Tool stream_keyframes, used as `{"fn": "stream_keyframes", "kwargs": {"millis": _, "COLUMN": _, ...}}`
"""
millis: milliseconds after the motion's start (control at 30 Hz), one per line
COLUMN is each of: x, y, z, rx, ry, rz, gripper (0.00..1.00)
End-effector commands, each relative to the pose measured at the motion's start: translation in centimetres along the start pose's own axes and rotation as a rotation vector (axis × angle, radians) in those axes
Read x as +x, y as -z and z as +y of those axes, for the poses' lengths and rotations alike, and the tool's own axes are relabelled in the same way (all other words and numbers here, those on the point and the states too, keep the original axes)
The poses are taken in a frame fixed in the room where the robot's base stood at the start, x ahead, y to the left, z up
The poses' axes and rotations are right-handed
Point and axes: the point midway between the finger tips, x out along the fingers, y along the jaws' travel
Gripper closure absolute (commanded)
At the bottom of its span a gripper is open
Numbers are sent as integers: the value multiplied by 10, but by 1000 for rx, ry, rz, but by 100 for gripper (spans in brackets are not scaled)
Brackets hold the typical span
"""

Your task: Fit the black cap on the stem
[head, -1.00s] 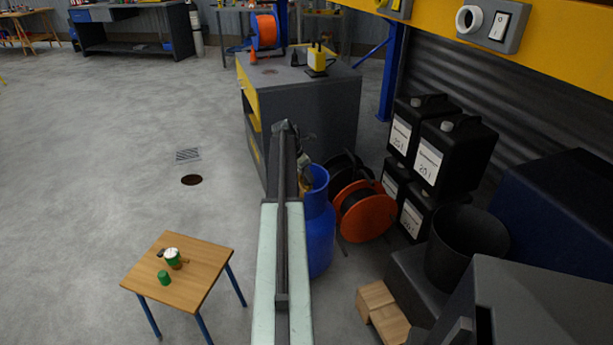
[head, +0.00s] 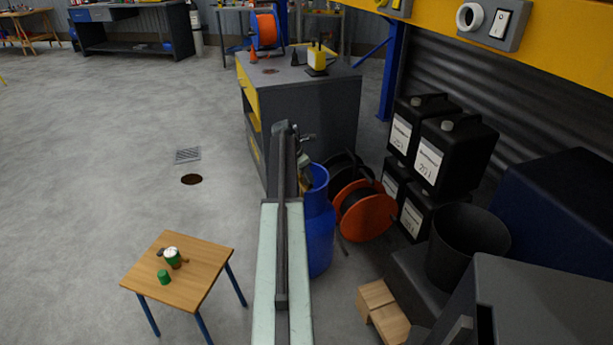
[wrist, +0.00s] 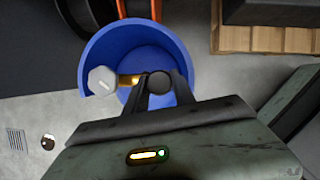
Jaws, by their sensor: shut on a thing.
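My gripper (wrist: 158,92) is shut on a small round black cap (wrist: 160,82) in the wrist view. Both are over the open blue collar of a gas bottle (wrist: 128,32). A short brass stem (wrist: 127,80) shows just left of the fingers, with a pale grey hexagonal knob (wrist: 103,80) at its left end. The left finger covers the space between brass and cap, so I cannot tell whether they touch. In the head view the blue bottle (head: 320,235) stands upright right of my arm, and the arm hides much of its top.
Orange cable reels (head: 366,212) and stacked black canisters (head: 440,150) stand right of the bottle. A grey cabinet (head: 325,110) is behind it. Wooden blocks (head: 383,310) lie in front at right. A small wooden table (head: 205,265) stands left. The floor farther left is open.

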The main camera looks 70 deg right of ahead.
Motion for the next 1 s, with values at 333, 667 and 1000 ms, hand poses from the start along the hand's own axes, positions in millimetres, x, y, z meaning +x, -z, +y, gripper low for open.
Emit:
{"fn": "stream_keyframes", "kwargs": {"millis": 333, "x": 7, "y": 3, "z": 0, "rx": 0, "ry": 0, "rz": 0, "gripper": 100}}
{"fn": "stream_keyframes", "kwargs": {"millis": 667, "x": 11, "y": 5, "z": 0, "rx": 0, "ry": 0, "rz": 0, "gripper": 100}}
{"fn": "stream_keyframes", "kwargs": {"millis": 1000, "x": 11, "y": 5, "z": 0, "rx": -1, "ry": 0, "rz": 0, "gripper": 44}}
